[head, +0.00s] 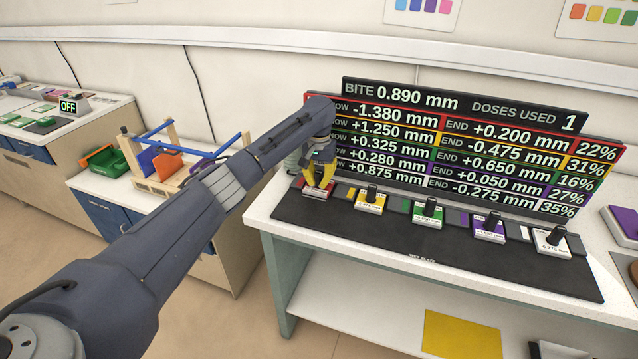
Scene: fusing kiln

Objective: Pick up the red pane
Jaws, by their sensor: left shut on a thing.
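My left gripper (320,187) has yellow fingers and reaches down onto the red block (319,194) at the left end of the row on the black mat. Its fingers are shut on that block's knob, which they mostly hide. I cannot make out a red pane in this view. A wooden rack (157,187) on the low cabinet at the left holds blue, orange and purple panes. My right gripper is not in view.
Yellow (370,206), green (427,220), purple (488,234) and white (550,248) blocks with black knobs line the mat. A readout board (450,145) stands behind them. A yellow sheet (460,335) lies on the lower shelf. A green container (104,160) is beside the rack.

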